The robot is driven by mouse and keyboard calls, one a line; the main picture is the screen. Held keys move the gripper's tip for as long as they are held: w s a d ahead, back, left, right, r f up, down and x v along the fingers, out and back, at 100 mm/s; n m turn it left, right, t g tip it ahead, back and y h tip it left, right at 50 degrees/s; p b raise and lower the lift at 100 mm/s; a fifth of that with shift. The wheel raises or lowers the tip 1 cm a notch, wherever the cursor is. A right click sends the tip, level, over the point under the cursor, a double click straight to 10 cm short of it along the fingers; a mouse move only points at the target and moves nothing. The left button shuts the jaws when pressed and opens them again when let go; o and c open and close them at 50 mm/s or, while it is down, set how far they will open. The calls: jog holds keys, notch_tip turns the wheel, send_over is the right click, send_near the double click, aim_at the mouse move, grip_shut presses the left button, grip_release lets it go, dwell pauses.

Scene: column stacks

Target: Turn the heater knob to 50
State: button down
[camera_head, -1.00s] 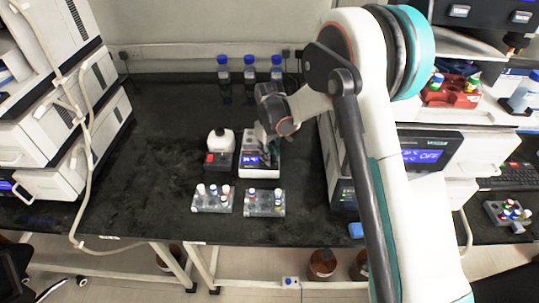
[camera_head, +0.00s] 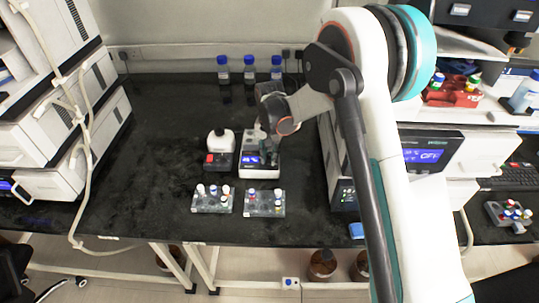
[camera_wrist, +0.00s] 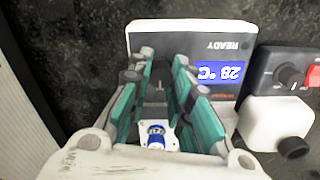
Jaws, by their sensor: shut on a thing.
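The heater (camera_head: 247,172) is a white block on the black bench. In the wrist view it lies under my gripper, and its white face (camera_wrist: 225,30) and blue display (camera_wrist: 220,72) appear upside down. The display seems to read 28 °C, with READY above it. My gripper (camera_head: 269,161) reaches down onto the right part of the heater front, beside the display. In the wrist view, the teal fingers of my gripper (camera_wrist: 163,68) are drawn together at the heater face. The knob is hidden between the fingertips. A blue-topped vial (camera_wrist: 156,136) shows between the fingers.
A white device with a red button (camera_head: 219,150) stands close to the heater's left. Two vial racks (camera_head: 212,204) (camera_head: 264,208) stand in front. Blue-capped bottles (camera_head: 249,72) stand at the back. A boxy instrument (camera_head: 432,155) is on the right. The bench's left part is clear.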

aim_at(269, 157)
jog(key=m, duration=0.6)
jog(key=shift+w, duration=0.1)
jog(key=m, duration=0.6)
dwell(0.4)
jog(key=c, duration=1.4)
grip_release()
jog(key=shift+c, duration=0.2)
notch_tip(269, 157, up, 12)
